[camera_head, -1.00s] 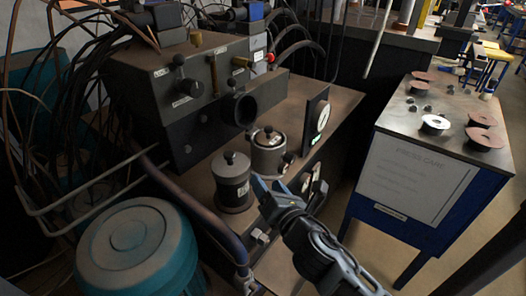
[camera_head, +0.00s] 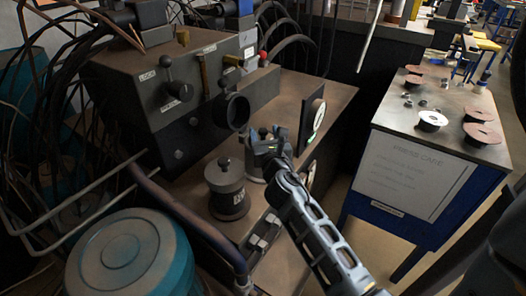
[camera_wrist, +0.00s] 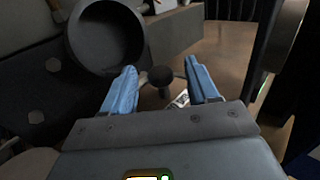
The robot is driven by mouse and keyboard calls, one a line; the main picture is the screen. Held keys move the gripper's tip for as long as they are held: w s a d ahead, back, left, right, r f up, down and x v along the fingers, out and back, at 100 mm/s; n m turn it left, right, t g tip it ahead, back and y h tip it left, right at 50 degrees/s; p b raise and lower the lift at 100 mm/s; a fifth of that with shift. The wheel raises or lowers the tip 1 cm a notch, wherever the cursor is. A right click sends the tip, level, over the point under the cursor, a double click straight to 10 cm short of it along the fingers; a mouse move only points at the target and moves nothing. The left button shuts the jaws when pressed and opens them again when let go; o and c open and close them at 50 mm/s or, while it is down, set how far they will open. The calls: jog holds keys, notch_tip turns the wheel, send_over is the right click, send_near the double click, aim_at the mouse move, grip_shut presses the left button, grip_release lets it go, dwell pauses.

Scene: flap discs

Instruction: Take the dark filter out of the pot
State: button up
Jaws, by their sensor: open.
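My gripper (camera_head: 268,143) is over the metal pot (camera_head: 255,168) on the machine's bench and hides most of it. In the wrist view its two blue fingers are apart, with a dark round knob (camera_wrist: 160,76) between and slightly beyond them. The fingers do not visibly grip it; I cannot tell whether they touch it. This knob appears to belong to the dark filter in the pot; the filter's body is hidden. A second, dark grey canister (camera_head: 228,190) with a knobbed lid stands upright to the left of my gripper.
A grey control box (camera_head: 180,100) with levers and a round dark port (camera_head: 237,111) rises behind the pots. A dark upright panel (camera_head: 312,118) with a gauge stands to the right. A side table (camera_head: 390,115) holds several discs. A teal drum (camera_head: 130,255) is front left.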

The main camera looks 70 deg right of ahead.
jog(key=shift+x, duration=1.1)
grip_shut()
